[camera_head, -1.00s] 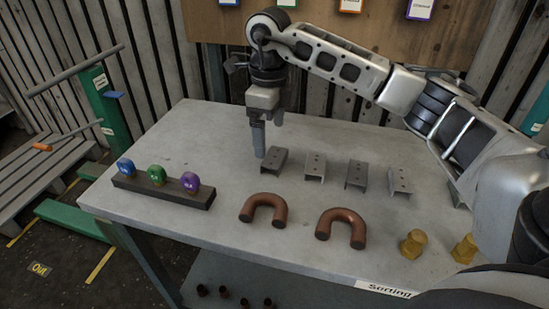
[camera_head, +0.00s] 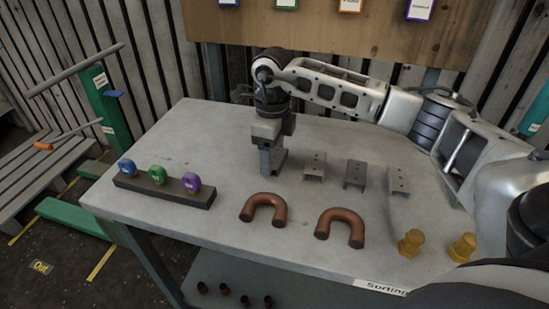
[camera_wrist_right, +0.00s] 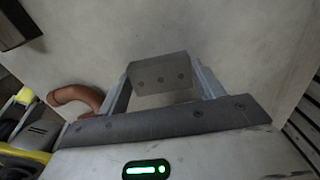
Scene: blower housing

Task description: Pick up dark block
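Several dark grey metal blocks with holes stand in a row on the table. The leftmost dark block (camera_head: 279,156) is partly hidden in the head view by my right gripper (camera_head: 270,165), which is lowered over it. In the right wrist view this dark block (camera_wrist_right: 160,76) sits between the two fingers of my right gripper (camera_wrist_right: 163,80), one finger on each side. The fingers are wide apart, and contact with the block is not clear. The block appears to rest on the table. My left gripper is not in view.
The grey table (camera_head: 190,130) also holds two brown U-shaped pipes (camera_head: 263,208) (camera_head: 340,227), two yellow bolts (camera_head: 411,243) and a dark bar (camera_head: 160,190) with blue, green and purple tags. More dark blocks (camera_head: 355,173) stand to the right. The table's left rear is clear.

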